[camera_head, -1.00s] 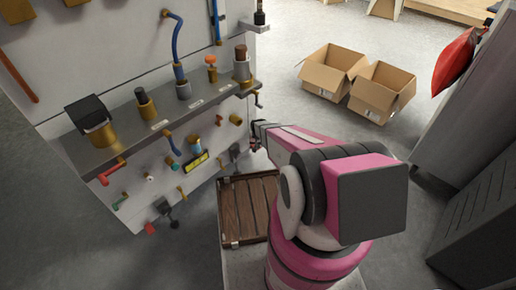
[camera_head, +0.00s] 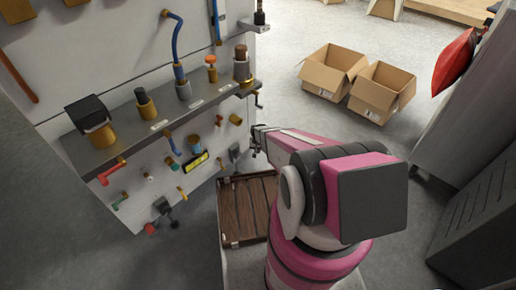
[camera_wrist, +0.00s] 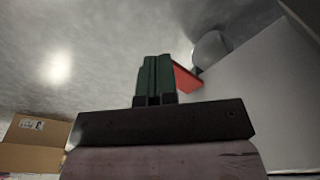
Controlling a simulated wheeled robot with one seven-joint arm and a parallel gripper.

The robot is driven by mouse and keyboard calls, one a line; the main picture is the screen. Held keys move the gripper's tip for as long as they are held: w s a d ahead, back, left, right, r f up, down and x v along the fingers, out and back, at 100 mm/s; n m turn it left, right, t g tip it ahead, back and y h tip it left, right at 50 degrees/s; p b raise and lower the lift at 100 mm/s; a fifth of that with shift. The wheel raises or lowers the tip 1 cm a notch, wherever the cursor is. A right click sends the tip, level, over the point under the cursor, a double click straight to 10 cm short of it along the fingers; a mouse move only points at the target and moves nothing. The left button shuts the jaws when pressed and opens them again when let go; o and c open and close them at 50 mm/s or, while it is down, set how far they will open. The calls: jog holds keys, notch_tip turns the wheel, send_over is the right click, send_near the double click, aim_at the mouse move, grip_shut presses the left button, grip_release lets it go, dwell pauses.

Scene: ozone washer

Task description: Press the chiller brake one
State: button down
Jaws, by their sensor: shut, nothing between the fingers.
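The white washer panel (camera_head: 95,190) stands at the left of the head view. Several handles, knobs and pedal-like parts show on its lower face, among them a red-tipped part (camera_head: 150,228) and a dark part (camera_head: 161,204) near the floor. No readable label shows which is chiller brake one. My gripper (camera_head: 256,152) is beside the panel's right end, apart from these low parts. In the wrist view my gripper (camera_wrist: 154,62) has its dark green fingers shut together and empty. A red part (camera_wrist: 186,82) and a rounded grey part (camera_wrist: 210,47) show just beyond and right of the fingers.
A grey shelf (camera_head: 125,140) with several fittings juts from the panel. Two open cardboard boxes (camera_head: 325,77) stand on clear floor behind. A dark cabinet (camera_head: 470,215) is at the right.

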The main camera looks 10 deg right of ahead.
notch_tip(320, 180, up, 11)
jog(key=s, duration=0.1)
dwell(0.5)
jog(key=shift+a+f, duration=0.1)
